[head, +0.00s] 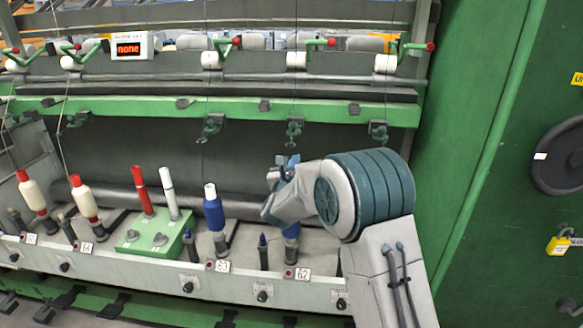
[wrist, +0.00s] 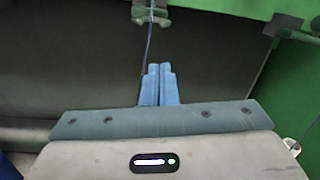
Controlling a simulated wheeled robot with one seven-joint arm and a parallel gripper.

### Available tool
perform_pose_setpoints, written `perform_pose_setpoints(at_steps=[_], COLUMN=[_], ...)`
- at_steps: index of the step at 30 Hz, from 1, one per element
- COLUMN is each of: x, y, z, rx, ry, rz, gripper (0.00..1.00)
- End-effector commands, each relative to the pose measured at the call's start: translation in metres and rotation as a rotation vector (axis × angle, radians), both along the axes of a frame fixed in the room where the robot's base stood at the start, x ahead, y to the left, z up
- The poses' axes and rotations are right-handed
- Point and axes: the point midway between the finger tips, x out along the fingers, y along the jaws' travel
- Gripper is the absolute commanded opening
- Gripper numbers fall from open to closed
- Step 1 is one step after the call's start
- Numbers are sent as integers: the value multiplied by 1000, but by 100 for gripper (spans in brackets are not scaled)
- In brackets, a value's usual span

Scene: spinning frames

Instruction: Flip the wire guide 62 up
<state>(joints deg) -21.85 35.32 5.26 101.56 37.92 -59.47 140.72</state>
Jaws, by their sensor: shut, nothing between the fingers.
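The row of wire guides hangs under the green rail (head: 230,108). The dark wire guide (head: 294,128) above the number 62 plate (head: 302,274) hangs just above my gripper (head: 288,161). In the wrist view this guide (wrist: 151,13) is at the top, ahead of my fingertips and partly cut off by the frame edge. My gripper's blue fingers (wrist: 158,68) are together and empty, below the guide and apart from it. A thin thread runs down from the guide, just left of the fingers. The bobbin below is mostly hidden by my arm.
Neighbouring guides hang to the left (head: 211,127) and right (head: 378,132); the right one (wrist: 285,25) also shows in the wrist view. A blue bobbin (head: 214,212) stands at left. The green side wall (head: 470,130) is close on the right. A small display (head: 129,48) reads "none".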

Motion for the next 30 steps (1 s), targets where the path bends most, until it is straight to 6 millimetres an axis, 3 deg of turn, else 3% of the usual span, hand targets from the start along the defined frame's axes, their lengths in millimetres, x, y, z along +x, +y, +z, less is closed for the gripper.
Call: perform_pose_setpoints(at_steps=[2, 9, 30], x=[10, -5, -5], y=[0, 8, 2], z=[8, 34, 44], rx=[0, -1, 2], ry=[-1, 0, 37], rz=[2, 3, -8], gripper=[0, 0, 0])
